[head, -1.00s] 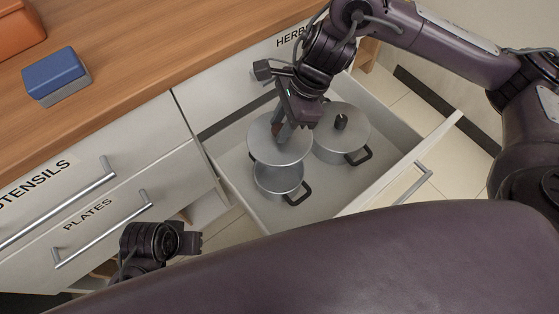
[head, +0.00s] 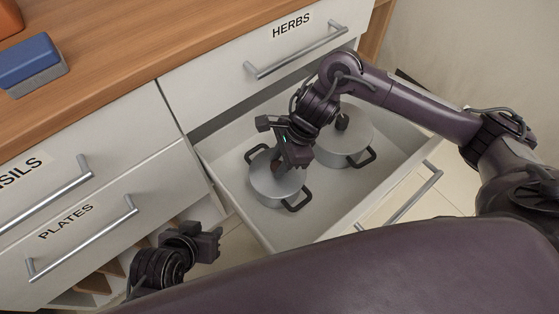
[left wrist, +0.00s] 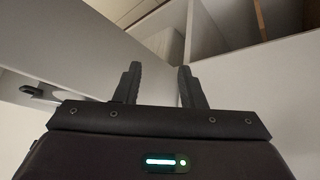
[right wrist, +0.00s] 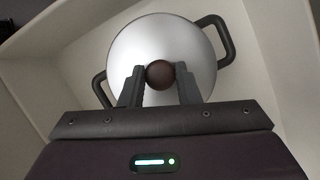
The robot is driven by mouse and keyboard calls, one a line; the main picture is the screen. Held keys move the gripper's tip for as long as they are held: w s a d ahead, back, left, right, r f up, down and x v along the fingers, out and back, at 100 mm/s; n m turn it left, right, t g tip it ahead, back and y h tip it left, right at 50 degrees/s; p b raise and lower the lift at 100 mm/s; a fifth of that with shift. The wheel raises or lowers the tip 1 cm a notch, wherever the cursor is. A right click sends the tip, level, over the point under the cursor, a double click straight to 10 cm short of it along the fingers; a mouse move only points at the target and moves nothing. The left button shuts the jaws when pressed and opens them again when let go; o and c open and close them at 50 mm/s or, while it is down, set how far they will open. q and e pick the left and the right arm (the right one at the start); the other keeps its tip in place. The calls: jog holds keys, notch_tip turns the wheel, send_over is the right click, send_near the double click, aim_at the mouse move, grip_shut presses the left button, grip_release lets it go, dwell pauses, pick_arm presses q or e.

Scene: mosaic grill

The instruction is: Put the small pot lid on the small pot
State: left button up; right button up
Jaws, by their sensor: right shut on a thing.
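The small pot (head: 272,197) stands in the open drawer with its dark handles showing. The small pot lid (head: 262,172) lies over the pot's top in the head view, and the two look level and lined up. In the right wrist view the round silver lid (right wrist: 150,45) covers the pot opening, with a pot handle (right wrist: 218,38) on either side. My right gripper (right wrist: 160,78) is shut on the lid's dark round knob (right wrist: 160,74). In the head view the right gripper (head: 288,165) hides part of the lid. My left gripper (left wrist: 160,75) is open and empty, outside the drawer.
A larger lidded pot (head: 345,140) stands in the same drawer (head: 300,232), close behind and right of the small pot. The HERBS drawer front (head: 265,65) is above.

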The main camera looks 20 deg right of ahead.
jog(key=o, duration=1.1)
jog(key=shift+c, duration=0.2)
jog(key=shift+r, duration=0.1)
jog(key=shift+d+r, duration=0.15)
jog(key=shift+r, duration=0.2)
pick_arm(q)
jog(key=a+g+p, duration=0.1)
jog(key=s+a+y+p, duration=0.1)
jog(key=a, duration=0.1)
jog(key=a+g+y+p, duration=0.1)
jog(key=shift+s+a+r+n+g+p, duration=0.2)
jog(key=shift+s+n+g+p, duration=0.1)
jog(key=shift+s+n, duration=0.1)
pick_arm(e)
jog(key=v, duration=1.1)
